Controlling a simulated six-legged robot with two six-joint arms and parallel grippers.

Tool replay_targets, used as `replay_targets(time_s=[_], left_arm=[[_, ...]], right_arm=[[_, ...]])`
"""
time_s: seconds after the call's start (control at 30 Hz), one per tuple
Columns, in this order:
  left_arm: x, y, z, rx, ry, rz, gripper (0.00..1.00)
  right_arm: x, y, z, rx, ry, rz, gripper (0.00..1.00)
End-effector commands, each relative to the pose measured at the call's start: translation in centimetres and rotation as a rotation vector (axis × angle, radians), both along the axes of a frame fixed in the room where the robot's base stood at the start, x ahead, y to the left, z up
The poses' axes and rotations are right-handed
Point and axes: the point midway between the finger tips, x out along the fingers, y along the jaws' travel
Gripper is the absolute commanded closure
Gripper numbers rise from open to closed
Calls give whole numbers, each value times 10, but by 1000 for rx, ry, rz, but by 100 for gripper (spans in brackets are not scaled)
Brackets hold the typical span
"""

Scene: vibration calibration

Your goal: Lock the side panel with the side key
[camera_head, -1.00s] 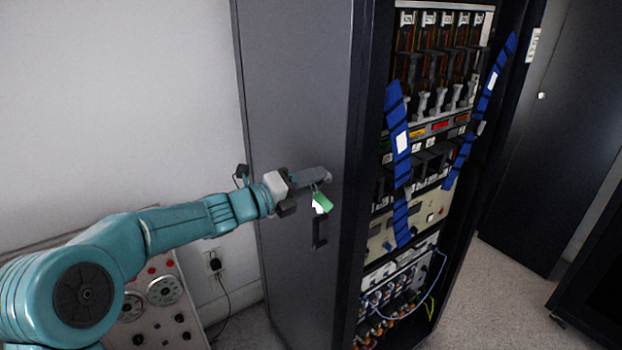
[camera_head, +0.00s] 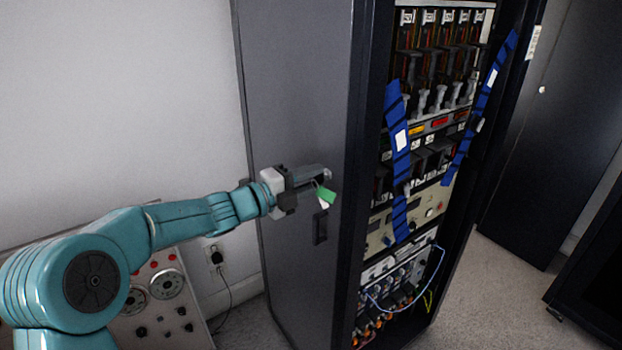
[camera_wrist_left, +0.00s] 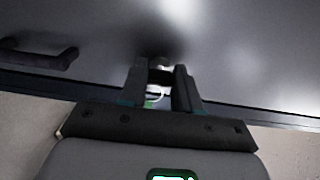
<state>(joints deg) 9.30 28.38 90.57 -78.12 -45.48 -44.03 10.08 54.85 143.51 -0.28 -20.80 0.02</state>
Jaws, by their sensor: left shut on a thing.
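The side panel (camera_head: 295,90) is the tall dark grey side of the rack cabinet, upright and flush with the frame. My left gripper (camera_head: 322,177) is at the panel, above its black handle (camera_head: 320,227). It is shut on the side key, whose body is mostly hidden by the fingers; a green tag (camera_head: 326,196) and a white tag hang from it on a ring. In the left wrist view the fingers (camera_wrist_left: 160,82) point at a small bright round spot (camera_wrist_left: 163,62) on the panel. I cannot tell how deep the key sits. My right gripper is not in view.
The rack's open front (camera_head: 425,140) shows modules, cables and blue straps (camera_head: 397,130). A gauge panel (camera_head: 165,300) stands at the lower left under my left arm. A dark cabinet (camera_head: 560,130) stands at the right, with carpet (camera_head: 480,290) between.

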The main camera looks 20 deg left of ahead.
Motion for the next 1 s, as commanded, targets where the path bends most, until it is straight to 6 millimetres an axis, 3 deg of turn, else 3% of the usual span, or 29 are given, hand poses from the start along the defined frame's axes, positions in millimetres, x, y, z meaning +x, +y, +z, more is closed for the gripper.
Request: replay_targets(time_s=[0.27,0.3,0.33,0.37,1.0], left_arm=[[0,1,0,-3,1,2,98],[0,0,0,-2,0,2,55],[0,0,0,-2,0,1,45],[0,0,0,-2,0,1,43],[-1,-2,0,0,0,-1,43]], right_arm=[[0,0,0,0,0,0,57],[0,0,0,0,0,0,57],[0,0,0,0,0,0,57],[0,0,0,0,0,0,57],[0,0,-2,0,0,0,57]])
